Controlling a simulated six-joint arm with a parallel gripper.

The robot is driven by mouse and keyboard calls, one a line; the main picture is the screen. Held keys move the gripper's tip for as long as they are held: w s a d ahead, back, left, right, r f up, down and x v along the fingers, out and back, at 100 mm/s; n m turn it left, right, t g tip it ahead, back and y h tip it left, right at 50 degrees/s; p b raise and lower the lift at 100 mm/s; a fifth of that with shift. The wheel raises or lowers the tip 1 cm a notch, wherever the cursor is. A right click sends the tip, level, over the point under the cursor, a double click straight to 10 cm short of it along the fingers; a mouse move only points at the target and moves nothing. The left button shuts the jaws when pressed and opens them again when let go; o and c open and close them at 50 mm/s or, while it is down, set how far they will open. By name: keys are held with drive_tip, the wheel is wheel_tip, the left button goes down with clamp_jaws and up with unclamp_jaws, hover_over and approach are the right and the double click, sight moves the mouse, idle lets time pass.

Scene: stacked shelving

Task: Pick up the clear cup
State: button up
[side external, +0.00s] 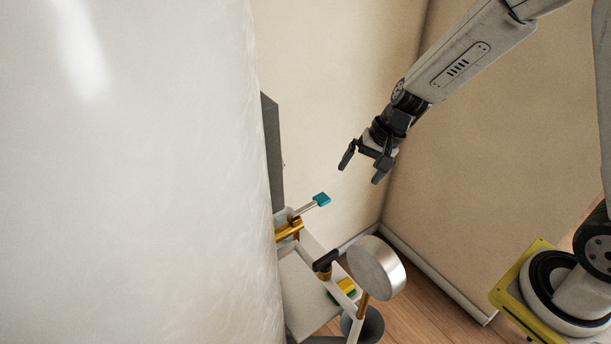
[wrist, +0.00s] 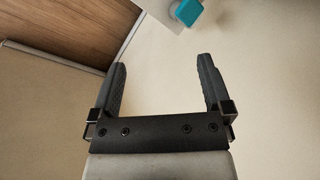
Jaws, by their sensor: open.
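I cannot make out a clear cup in either view. My gripper (side external: 361,170) hangs in the air above the shelf unit, its fingers apart with nothing between them. In the wrist view my gripper (wrist: 162,65) is open over a plain pale surface. A teal-ended utensil (side external: 321,199) sticks out from the shelf below and left of my gripper. Its teal end (wrist: 188,12) also shows at the top of the wrist view. Much of the shelf is hidden.
A large white curved surface (side external: 130,170) blocks the left of the side view. The white shelf (side external: 303,295) holds a gold item (side external: 289,230), a black-handled item (side external: 325,261) and a yellow item (side external: 346,287). A silver round object (side external: 378,268) stands at its right. Air around my gripper is free.

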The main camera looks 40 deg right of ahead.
drive_tip(key=w+a+f+m+t+y, duration=0.3)
drive_tip(key=w+f+m+y, duration=0.15)
drive_tip(key=w+m, duration=0.5)
drive_tip(key=m+t, duration=0.6)
drive_tip(key=m, duration=0.5)
approach(284, 219)
drive_tip(key=a+r, duration=0.2)
drive_tip(key=shift+s+a+r+h, duration=0.25)
drive_tip(key=shift+a+r, duration=0.1)
drive_tip(key=shift+r, duration=0.05)
drive_tip(key=shift+w+a+f+g, duration=0.15)
drive_tip(key=shift+w+a+f, duration=0.15)
drive_tip(key=shift+w, duration=0.2)
drive_tip(key=shift+w+a+f+g, duration=0.15)
drive_tip(key=shift+w+a+f, duration=0.05)
drive_tip(key=shift+w+a, duration=0.3)
drive_tip(key=shift+x, duration=2.55)
drive_tip(key=shift+d, duration=0.1)
drive_tip(key=c, duration=1)
